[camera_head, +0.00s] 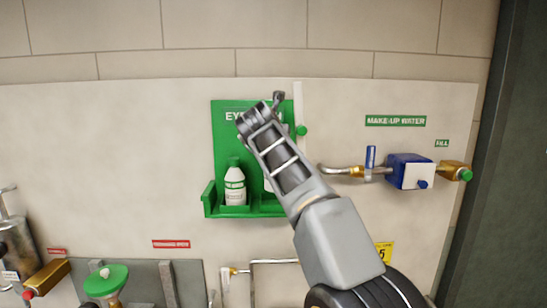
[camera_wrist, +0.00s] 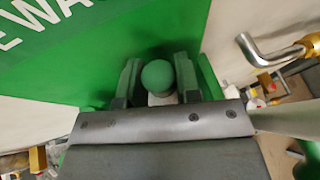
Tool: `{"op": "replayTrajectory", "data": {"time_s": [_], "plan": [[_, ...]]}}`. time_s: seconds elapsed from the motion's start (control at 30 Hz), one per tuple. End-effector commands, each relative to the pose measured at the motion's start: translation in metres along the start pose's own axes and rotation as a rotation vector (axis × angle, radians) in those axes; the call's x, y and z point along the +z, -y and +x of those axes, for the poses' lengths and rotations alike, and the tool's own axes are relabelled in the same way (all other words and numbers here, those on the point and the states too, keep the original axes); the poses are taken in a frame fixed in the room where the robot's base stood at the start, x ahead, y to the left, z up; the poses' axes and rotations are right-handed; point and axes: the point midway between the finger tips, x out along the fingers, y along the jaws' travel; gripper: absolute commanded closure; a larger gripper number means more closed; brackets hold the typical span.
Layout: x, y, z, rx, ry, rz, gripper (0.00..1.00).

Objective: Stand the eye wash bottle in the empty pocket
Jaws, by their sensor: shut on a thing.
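My gripper (camera_wrist: 157,84) shows in the wrist view with its two fingers closed on either side of a bottle with a round green cap (camera_wrist: 158,75) and a little white body below it. The green eye wash holder (camera_head: 225,115) is on the wall in the head view. A white bottle with a green cap (camera_head: 235,186) stands upright in its left pocket. A sliver of a white bottle (camera_head: 267,185) shows to the right, mostly behind my arm; it appears to be the held one. My fingers and the right pocket are hidden there. I cannot tell whether the held bottle touches the pocket floor.
A blue valve (camera_head: 408,171) with brass pipework is further right. The wall left of the holder is clear.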

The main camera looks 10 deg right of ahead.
Motion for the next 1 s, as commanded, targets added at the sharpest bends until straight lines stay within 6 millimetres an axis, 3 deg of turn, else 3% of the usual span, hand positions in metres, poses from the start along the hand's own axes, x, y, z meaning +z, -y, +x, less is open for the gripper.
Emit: {"op": "replayTrajectory", "data": {"time_s": [0.27, 0.53, 1.0], "plan": [[-0.013, 0.000, 0.005, 0.001, 0.003, 0.001, 1.00], [-0.040, 0.000, 0.015, 0.001, 0.001, -0.002, 1.00], [-0.046, -0.001, 0.022, 0.001, 0.002, 0.000, 1.00]]}}
